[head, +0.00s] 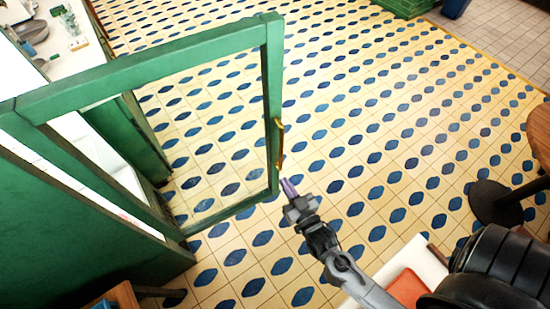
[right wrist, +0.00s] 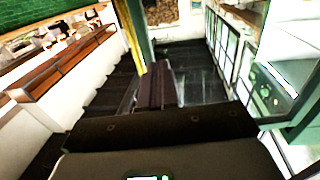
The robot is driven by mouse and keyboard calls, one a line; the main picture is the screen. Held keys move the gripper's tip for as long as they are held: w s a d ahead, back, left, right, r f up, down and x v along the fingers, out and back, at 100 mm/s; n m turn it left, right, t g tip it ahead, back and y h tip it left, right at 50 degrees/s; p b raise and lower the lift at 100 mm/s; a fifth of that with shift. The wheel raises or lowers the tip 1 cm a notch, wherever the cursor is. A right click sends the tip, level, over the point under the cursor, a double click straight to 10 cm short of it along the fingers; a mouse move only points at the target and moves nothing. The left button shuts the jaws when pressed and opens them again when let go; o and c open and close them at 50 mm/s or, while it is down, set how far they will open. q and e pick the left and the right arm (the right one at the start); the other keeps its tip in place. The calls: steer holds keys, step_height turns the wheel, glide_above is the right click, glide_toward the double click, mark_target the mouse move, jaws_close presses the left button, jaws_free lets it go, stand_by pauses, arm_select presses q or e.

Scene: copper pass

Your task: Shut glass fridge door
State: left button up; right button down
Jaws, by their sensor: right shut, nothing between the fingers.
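The green-framed glass fridge door (head: 273,100) stands wide open in the head view, swung out from the green cabinet (head: 70,235) at the left. Its brass handle (head: 280,145) is on the free edge. My right gripper (head: 289,188) is shut and empty, just below the handle and close to the door's lower free corner. I cannot tell whether it touches the frame. In the right wrist view, the shut fingers (right wrist: 156,85) point ahead, with a green upright and a brass strip (right wrist: 131,35) just beyond and to the left. My left gripper is not in view.
A round wooden table (head: 540,135) on a dark base (head: 495,203) stands at the right. A white counter (head: 75,40) with small items lies at the upper left. The patterned tile floor (head: 400,110) beyond the door is clear.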

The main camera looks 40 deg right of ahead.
mark_target(261, 146)
steer(key=x, duration=1.4)
steer(key=shift+f, duration=0.25)
